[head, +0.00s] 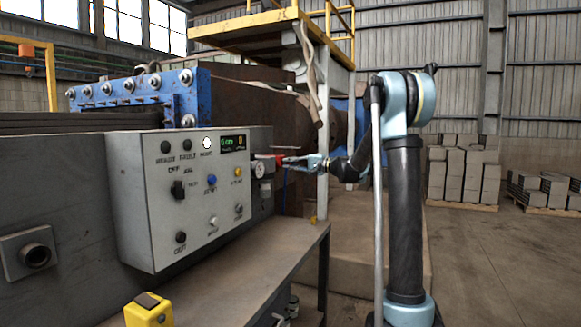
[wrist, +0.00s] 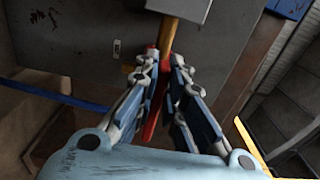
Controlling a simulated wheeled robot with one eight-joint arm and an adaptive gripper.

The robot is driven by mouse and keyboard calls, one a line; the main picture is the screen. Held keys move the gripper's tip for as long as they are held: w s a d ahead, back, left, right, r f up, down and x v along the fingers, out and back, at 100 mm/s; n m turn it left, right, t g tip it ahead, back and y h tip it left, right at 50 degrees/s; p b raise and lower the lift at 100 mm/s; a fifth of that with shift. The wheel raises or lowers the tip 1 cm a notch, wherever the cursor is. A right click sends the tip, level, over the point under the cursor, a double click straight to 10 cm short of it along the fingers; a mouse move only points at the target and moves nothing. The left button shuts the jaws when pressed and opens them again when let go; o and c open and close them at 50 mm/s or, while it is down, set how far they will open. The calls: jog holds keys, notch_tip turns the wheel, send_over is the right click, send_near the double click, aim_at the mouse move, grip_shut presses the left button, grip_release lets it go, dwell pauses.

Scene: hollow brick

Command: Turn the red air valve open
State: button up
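The red air valve handle (wrist: 149,126) runs lengthwise between the fingers of my gripper (wrist: 161,66) in the wrist view. It lies nearer the left finger, and I cannot tell if it touches. A brass-coloured pipe (wrist: 168,36) shows just beyond the fingertips. My gripper is open, with a gap between the two fingers. In the head view, my gripper (head: 284,163) reaches left to a small red part (head: 279,158) at the right side of the control box; the handle is mostly hidden there.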

jog(key=o, duration=0.4)
jog(key=shift+w+d, duration=0.15)
jog(key=shift+w, duration=0.15)
jog(key=shift+w+d+f, duration=0.1)
jog(key=shift+w+f, duration=0.15)
jog(key=shift+s+r, duration=0.15)
jog(key=shift+s, duration=0.05)
jog(key=shift+s, duration=0.1)
jog(key=v, duration=1.1)
jog(key=shift+d, duration=0.4)
jog(key=shift+s, duration=0.1)
